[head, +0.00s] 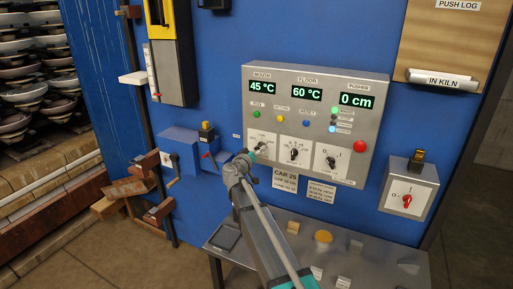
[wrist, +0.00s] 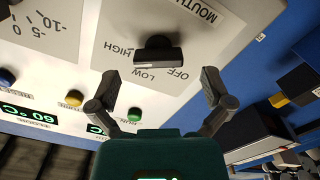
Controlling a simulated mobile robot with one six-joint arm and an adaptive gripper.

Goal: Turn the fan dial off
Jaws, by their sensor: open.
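The fan dial (wrist: 158,52) is a black bar knob on a pale plate marked HIGH, LOW and OFF, with a label beginning MOUTH, in the wrist view. The bar lies roughly level across that picture; I cannot tell which mark it points at. In the head view the dial's plate (head: 263,137) is the leftmost of three on the grey control panel (head: 375,90), partly hidden by my arm. My gripper (wrist: 161,82) is open, its fingertips on either side of the knob's line and apart from it. In the head view my gripper (head: 246,157) is at the panel's lower left corner.
Two more dials, a middle one (head: 294,154) and a right one (head: 331,161), sit beside it. A red button (head: 359,146) is at the right. A switch box (head: 408,187) hangs further right. A blue box (head: 190,150) protrudes at left.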

